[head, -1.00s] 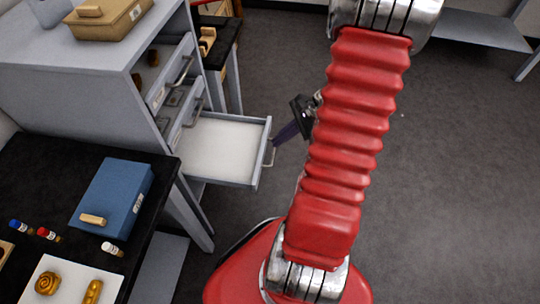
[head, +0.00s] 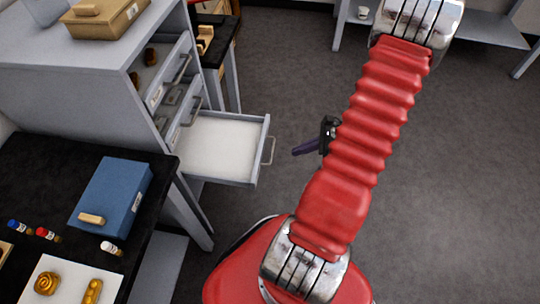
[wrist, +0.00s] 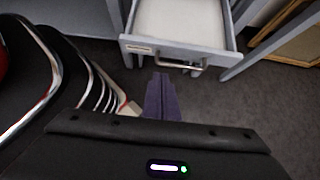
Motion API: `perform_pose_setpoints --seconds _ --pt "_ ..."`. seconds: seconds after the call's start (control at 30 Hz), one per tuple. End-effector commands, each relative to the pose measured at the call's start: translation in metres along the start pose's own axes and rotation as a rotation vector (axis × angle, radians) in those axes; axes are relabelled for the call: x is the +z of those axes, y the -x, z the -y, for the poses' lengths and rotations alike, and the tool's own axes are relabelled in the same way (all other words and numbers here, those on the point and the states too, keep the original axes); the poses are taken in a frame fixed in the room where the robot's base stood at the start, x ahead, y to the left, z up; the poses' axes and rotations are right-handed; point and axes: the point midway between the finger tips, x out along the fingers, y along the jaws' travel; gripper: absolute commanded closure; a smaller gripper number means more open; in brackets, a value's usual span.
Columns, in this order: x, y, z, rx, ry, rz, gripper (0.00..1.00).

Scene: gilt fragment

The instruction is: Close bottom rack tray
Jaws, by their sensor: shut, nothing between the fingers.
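The bottom rack tray (head: 220,147) is a white-lined grey drawer pulled far out of the grey rack (head: 95,60). Its metal handle (head: 269,150) faces right. It also shows in the wrist view (wrist: 180,25), with its handle (wrist: 182,65) across its front. My gripper (head: 297,152) has purple fingers and stands to the right of the handle, apart from it. In the wrist view my gripper (wrist: 160,80) is shut and empty, its tips a little below and left of the handle. Part of my gripper is hidden behind my red arm in the head view.
Upper rack trays (head: 170,95) sit above, the topmost partly open with brown items. A black table (head: 40,165) at left holds a blue box (head: 113,198), small bottles and gold pieces on a white sheet. Floor to the right is clear.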

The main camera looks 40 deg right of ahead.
Motion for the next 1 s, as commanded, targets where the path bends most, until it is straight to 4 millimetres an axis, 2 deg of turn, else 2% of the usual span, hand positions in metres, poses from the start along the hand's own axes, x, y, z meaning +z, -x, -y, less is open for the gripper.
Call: perform_pose_setpoints --seconds 0.17,0.7,1.0 --pt "0.000 -0.018 -0.001 0.004 0.001 0.000 1.00" --pt "0.000 -0.100 -0.002 0.005 0.000 0.000 1.00" --pt "0.024 -0.121 -0.001 0.002 0.003 -0.001 1.00"
